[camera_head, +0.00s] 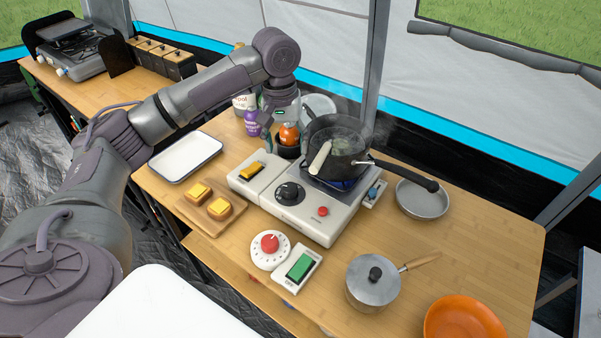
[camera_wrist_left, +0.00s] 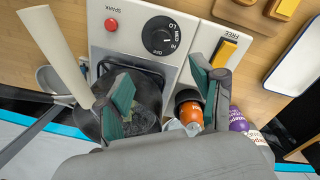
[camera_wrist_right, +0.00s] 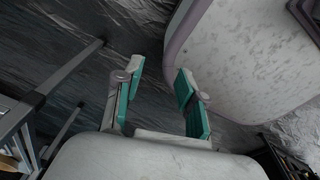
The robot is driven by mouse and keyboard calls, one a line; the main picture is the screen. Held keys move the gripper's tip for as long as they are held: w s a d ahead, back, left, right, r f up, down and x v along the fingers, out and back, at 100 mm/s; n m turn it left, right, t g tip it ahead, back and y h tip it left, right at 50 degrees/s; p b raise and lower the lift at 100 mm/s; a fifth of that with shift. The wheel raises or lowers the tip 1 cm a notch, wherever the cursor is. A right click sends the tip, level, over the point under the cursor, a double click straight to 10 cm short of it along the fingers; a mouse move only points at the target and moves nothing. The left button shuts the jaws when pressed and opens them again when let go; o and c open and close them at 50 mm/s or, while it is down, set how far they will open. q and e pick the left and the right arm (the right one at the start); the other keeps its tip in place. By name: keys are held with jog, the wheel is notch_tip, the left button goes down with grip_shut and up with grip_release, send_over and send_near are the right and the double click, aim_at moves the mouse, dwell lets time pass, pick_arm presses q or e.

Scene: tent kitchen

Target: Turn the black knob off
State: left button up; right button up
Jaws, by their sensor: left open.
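The black knob (camera_head: 289,192) is on the top of the white camp stove (camera_head: 318,225), between a yellow switch and a red button. In the left wrist view the knob (camera_wrist_left: 160,35) shows LO, MED and HI marks around it; its exact setting is too small to tell. My left gripper (camera_wrist_left: 162,84) is open and empty, its fingers apart behind the knob, near the pot and gas canister. In the head view my left gripper (camera_head: 284,128) hangs over the stove's back side. My right gripper (camera_wrist_right: 159,76) is open and empty, away from the table.
A steaming black pot (camera_head: 336,150) sits on the burner, with blue showing beneath it. An orange gas canister (camera_head: 289,134) stands behind the stove. A red-knobbed timer (camera_head: 270,250), green switch (camera_head: 299,265) and lidded saucepan (camera_head: 373,283) are in front.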

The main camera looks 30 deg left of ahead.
pick_arm(q)
jog(key=f, duration=0.1)
send_over(289, 187)
jog(key=f, duration=0.4)
jog(key=shift+s+a+f, duration=0.2)
jog(key=shift+s+f, duration=0.15)
jog(key=shift+f, duration=0.05)
jog(key=f, duration=0.3)
jog(key=shift+w+d+f+p, duration=0.1)
jog(key=shift+w+f+p, duration=0.2)
jog(key=shift+f, duration=0.05)
notch_tip(289, 187, down, 3)
jog(key=shift+d+r, duration=0.1)
jog(key=shift+f, duration=0.4)
pick_arm(e)
jog(key=shift+s+a+r, duration=0.15)
jog(key=shift+s+r, duration=0.25)
jog(key=shift+s, duration=0.1)
